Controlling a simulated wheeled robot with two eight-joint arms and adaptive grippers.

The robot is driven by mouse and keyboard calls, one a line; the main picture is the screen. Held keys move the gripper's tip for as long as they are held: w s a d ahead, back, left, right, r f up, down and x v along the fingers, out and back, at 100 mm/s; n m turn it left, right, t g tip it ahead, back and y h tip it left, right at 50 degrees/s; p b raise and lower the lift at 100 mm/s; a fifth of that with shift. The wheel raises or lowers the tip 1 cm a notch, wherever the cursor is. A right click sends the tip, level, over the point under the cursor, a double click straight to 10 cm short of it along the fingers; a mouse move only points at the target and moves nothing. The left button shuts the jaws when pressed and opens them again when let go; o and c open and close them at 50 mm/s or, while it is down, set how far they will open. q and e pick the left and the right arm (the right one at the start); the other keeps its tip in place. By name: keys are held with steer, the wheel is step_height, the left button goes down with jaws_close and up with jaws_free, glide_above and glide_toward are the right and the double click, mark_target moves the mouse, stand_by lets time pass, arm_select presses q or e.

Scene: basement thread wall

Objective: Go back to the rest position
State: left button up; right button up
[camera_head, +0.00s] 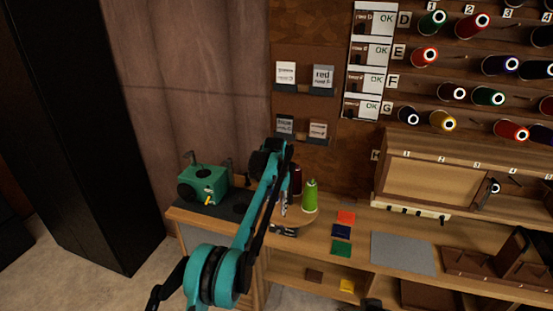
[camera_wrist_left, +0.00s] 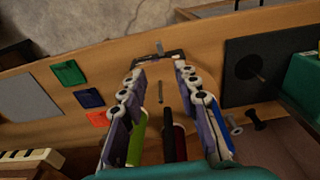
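My left arm rises from the bottom of the head view, and its gripper (camera_head: 284,207) hangs over the front part of the workbench (camera_head: 400,225). In the left wrist view the two fingers of this gripper (camera_wrist_left: 159,75) stand apart with nothing held between their tips. A green thread cone (camera_head: 310,196) and a dark red cone (camera_head: 296,180) stand just behind the gripper; both show partly between the fingers in the wrist view, the green one (camera_wrist_left: 138,140) and the red one (camera_wrist_left: 180,140). My right gripper cannot be made out.
A teal machine (camera_head: 205,184) stands at the bench's left end. Orange, blue and green swatches (camera_head: 342,247) and a grey mat (camera_head: 402,253) lie to the right. A wooden cabinet (camera_head: 435,180) and a spool wall rise behind. A black cabinet (camera_head: 75,130) stands left.

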arm_select(q)
steer(key=s+a+r+n+t, duration=0.1)
steer(key=s+a+r+t, duration=0.1)
steer(key=s+a+r, duration=0.6)
steer(key=s+a+r+n+t, duration=0.1)
steer(key=s+a+r, duration=0.4)
steer(key=s, duration=0.4)
steer(key=s+a+f+t, duration=0.1)
steer(key=s+f, duration=0.2)
steer(key=s, duration=0.5)
steer(key=s+a+f+n+t, duration=0.1)
steer(key=s+a+f, duration=0.1)
steer(key=s, duration=0.6)
steer(key=s+a+f+t, duration=0.1)
steer(key=s+f, duration=0.3)
steer(key=s, duration=0.4)
steer(key=shift+a+f+n, duration=0.15)
steer(key=shift+a+n, duration=0.15)
steer(key=shift+a, duration=0.2)
